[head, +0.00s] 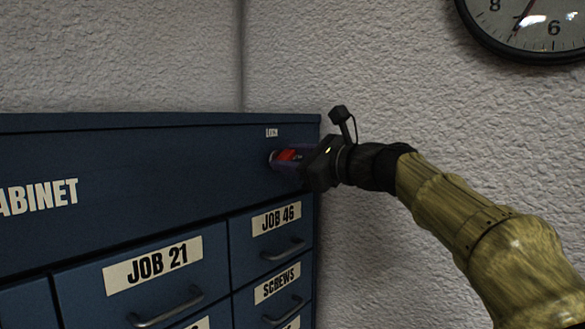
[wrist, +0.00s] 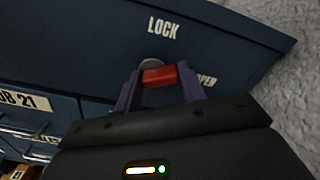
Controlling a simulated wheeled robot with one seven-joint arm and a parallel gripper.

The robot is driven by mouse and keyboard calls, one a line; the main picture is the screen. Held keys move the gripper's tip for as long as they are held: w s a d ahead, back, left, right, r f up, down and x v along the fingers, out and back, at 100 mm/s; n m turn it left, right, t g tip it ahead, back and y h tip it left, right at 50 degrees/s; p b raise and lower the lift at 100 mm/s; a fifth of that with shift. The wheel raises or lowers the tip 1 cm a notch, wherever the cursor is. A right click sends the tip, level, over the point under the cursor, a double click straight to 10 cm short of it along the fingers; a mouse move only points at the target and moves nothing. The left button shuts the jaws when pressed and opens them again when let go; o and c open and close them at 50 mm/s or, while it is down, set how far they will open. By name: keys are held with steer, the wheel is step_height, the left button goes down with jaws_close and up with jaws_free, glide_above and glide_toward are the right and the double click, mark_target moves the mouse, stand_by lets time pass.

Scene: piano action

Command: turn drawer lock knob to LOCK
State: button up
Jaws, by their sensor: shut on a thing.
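The blue cabinet (head: 130,205) has a red lock knob (head: 289,155) near the upper right of its front. In the wrist view the red knob (wrist: 160,76) lies between the two purple fingers of my gripper (wrist: 160,88), which is shut on it. A round pale plate shows behind the knob. The white word LOCK (wrist: 163,27) stands above the knob and a partly hidden word ending in "OPEN" or similar (wrist: 205,80) is to its right. In the head view my gripper (head: 290,158) reaches the knob from the right. The knob's pointing direction is not clear.
Drawers labelled JOB 21 (head: 152,262), JOB 46 (head: 277,219) and SCREWS (head: 277,284) have metal handles and sit below the knob. A rough white wall (head: 400,100) is behind the cabinet. A round clock (head: 530,25) hangs at the upper right.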

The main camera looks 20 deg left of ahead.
steer(key=n+b, duration=0.1)
steer(key=n, duration=0.2)
steer(key=n+b, duration=0.2)
steer(key=n, duration=0.1)
steer(key=shift+s+a, duration=0.1)
steer(key=shift+s, duration=0.1)
steer(key=n+b, duration=0.1)
steer(key=n, duration=0.2)
steer(key=n+b, duration=0.1)
steer(key=n, duration=0.2)
steer(key=shift+s+a+r, duration=0.1)
steer(key=shift+s, duration=0.1)
steer(key=o, duration=1)
